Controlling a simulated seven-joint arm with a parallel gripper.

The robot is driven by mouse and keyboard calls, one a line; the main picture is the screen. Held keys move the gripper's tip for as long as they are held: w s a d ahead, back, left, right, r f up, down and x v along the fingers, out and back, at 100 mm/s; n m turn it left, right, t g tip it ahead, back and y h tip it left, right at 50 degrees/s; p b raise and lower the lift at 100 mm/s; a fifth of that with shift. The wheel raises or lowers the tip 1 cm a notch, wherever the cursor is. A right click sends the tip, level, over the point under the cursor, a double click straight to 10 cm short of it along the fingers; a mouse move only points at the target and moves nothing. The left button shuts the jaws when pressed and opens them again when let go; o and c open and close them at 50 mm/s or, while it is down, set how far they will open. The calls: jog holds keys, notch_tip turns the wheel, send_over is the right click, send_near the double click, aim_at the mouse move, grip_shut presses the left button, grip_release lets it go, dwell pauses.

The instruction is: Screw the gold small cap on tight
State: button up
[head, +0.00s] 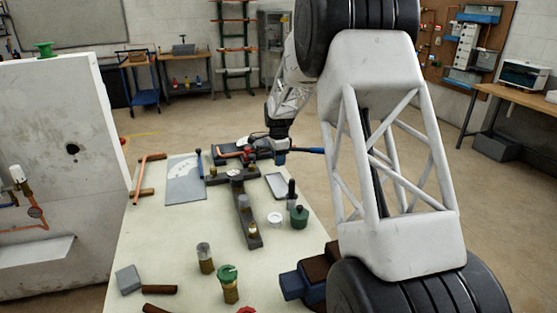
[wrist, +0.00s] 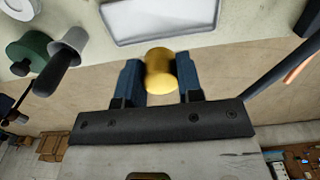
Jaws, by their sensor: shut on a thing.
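The gold small cap (wrist: 160,70) is a smooth, rounded gold piece between the two blue fingers of my gripper (wrist: 160,82) in the wrist view. My gripper is shut on it, with a finger touching each side. In the head view my gripper (head: 281,158) is small, at the far right edge of the table, and I cannot make out the cap there. I cannot tell which fitting matches the cap.
A white tray (head: 277,186) lies near my gripper; it also shows in the wrist view (wrist: 160,18). A green pot (head: 299,217) and a white ring (head: 275,219) stand nearer. A grey plate (head: 186,180) lies left. Loose fittings stand at the front.

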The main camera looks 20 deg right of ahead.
jog(key=shift+s+a, duration=0.1)
jog(key=s+a+r, duration=0.2)
jog(key=s+a, duration=0.7)
jog(key=s, duration=0.2)
send_over(252, 224)
jog(key=shift+r, duration=0.15)
jog(key=shift+f, duration=0.2)
jog(key=shift+f, duration=2.05)
jog(key=shift+f, duration=1.1)
dwell(1.1)
jog(key=o, duration=1)
